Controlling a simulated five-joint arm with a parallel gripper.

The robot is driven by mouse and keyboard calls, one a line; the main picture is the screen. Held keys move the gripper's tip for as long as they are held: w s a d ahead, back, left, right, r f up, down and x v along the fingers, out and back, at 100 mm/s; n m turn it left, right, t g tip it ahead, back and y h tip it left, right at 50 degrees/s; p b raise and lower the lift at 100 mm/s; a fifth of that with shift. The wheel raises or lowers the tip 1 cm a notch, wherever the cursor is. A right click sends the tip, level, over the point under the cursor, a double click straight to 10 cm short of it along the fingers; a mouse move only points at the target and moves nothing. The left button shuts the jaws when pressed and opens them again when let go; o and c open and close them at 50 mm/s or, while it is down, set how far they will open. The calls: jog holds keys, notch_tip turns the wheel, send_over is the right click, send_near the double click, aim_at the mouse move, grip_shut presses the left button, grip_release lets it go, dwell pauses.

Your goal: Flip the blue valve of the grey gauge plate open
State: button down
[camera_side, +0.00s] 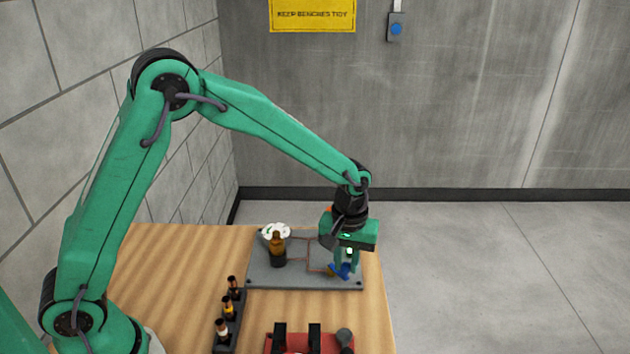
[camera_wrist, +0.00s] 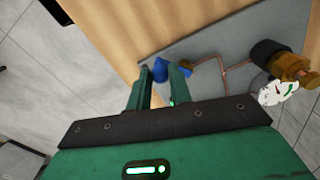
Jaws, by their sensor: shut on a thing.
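The grey gauge plate (camera_side: 300,280) lies on the wooden table near its right end. The blue valve (camera_side: 338,273) sits near the plate's front right part. My gripper (camera_side: 346,266) points down over it and is shut on the blue valve. In the wrist view, the blue valve (camera_wrist: 160,70) shows at and between the tips of my gripper (camera_wrist: 158,75). The fingers hide part of the valve, so I cannot tell its exact angle. A white round gauge (camera_side: 275,231) and a brass and dark fitting (camera_side: 278,250) stand on the plate's left part.
Thin copper tube (camera_side: 310,252) runs across the plate. A dark rack (camera_side: 228,318) with several small bottle-like items stands left of the plate. A red fixture (camera_side: 310,343) with black uprights stands in front. The table's right edge is close to the plate.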

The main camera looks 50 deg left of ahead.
jog(key=n, duration=0.2)
jog(key=w+n, duration=0.2)
jog(key=n, duration=0.1)
jog(key=shift+w+a+n, duration=0.1)
jog(key=shift+a+n, duration=0.1)
jog(key=shift+n, duration=0.1)
jog(key=shift+w+a+n, duration=0.25)
jog(key=shift+w+n, duration=0.1)
jog(key=shift+n, duration=0.8)
jog(key=shift+w+a+n, duration=0.2)
jog(key=shift+w+n, duration=0.15)
jog(key=shift+n, duration=0.8)
jog(key=c, duration=1.3)
grip_release()
jog(key=shift+o, duration=0.2)
notch_tip(320, 180, up, 8)
